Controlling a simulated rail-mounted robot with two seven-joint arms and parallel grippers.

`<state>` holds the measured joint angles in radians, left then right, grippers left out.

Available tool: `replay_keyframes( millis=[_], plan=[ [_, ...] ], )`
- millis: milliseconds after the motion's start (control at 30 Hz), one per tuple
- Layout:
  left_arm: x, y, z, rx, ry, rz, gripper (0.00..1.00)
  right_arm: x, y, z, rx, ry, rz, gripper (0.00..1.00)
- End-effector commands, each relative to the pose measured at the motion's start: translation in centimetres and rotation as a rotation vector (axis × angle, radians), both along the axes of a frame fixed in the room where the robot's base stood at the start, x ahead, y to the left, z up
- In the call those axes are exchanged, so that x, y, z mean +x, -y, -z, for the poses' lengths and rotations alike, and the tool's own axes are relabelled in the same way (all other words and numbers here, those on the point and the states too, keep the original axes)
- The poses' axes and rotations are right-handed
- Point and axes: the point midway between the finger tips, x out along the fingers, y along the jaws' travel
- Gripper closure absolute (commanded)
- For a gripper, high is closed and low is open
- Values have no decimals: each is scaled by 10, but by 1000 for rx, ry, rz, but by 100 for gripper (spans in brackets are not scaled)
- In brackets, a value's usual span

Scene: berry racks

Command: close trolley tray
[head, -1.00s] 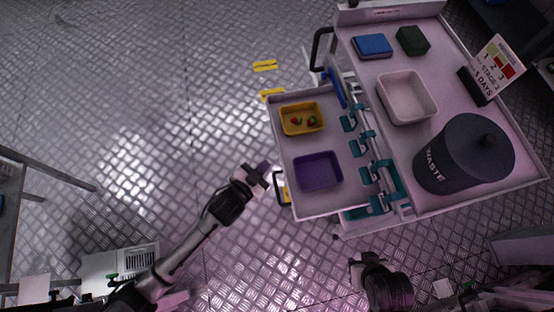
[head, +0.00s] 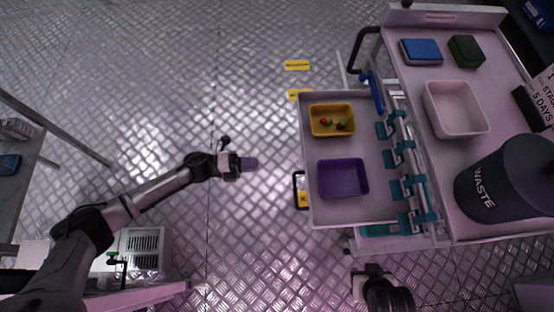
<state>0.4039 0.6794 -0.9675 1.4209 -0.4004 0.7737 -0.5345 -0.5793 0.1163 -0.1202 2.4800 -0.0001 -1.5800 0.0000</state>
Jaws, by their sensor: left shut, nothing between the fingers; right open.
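The trolley (head: 420,16) stands at the right of the head view. Its tray (head: 310,216) is pulled out to the left, with a black handle (head: 300,190) on its left side. The tray holds a yellow bin (head: 316,126) with several berries and an empty purple bin (head: 343,180). My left gripper (head: 248,164) is shut and empty, left of the tray and apart from its handle. My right gripper (head: 362,276) is open, below the tray's lower edge and near the trolley's lower left corner.
On the trolley top are a blue box (head: 421,51), a dark green block (head: 467,50), a white bin (head: 470,126), a sign (head: 543,98) and a black waste bin (head: 505,182). A grey bench (head: 22,185) stands at the far left. The metal floor left of the tray is clear.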

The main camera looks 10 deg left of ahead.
Motion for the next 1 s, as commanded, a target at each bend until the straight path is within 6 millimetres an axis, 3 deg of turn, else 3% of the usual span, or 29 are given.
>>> replay_keyframes(
  millis=[600,1000],
  plan=[
    [27,101,2,-3,3,2,100,0,1,36,-2,0,-1,57],
    [34,129,0,-2,1,0,100,0,2,47,-8,-1,-5,57]
  ],
)
